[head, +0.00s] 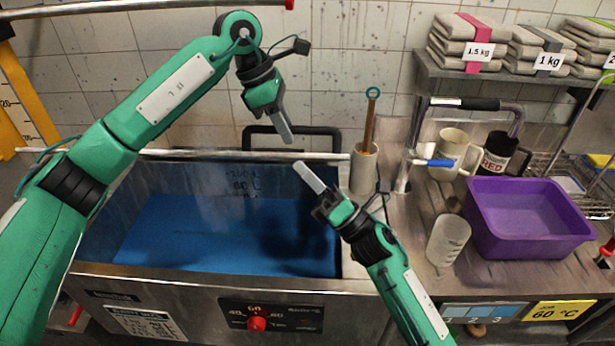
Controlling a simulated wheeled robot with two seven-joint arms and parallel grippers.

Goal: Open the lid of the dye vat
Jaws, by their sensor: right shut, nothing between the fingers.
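The dye vat (180,283) is a steel tank at the left, and its top is uncovered. Blue dye (190,235) shows inside, below volume marks on the back wall. A black bar handle (292,130) stands up behind the vat's back edge; I cannot tell whether it belongs to the lid, and no lid panel is clearly visible. My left gripper (284,128) points down in front of this handle, apparently apart from it; its fingers overlap in view. My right gripper (306,175) is shut and empty, above the vat's right part, pointing up and left.
A beige holder (364,170) with a wooden-handled tool stands at the vat's right back corner. On the right counter are a purple basin (525,222), a clear beaker (447,241), a cream jug (452,152) and a black jug (500,155). A shelf (470,72) holds folded cloth bundles.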

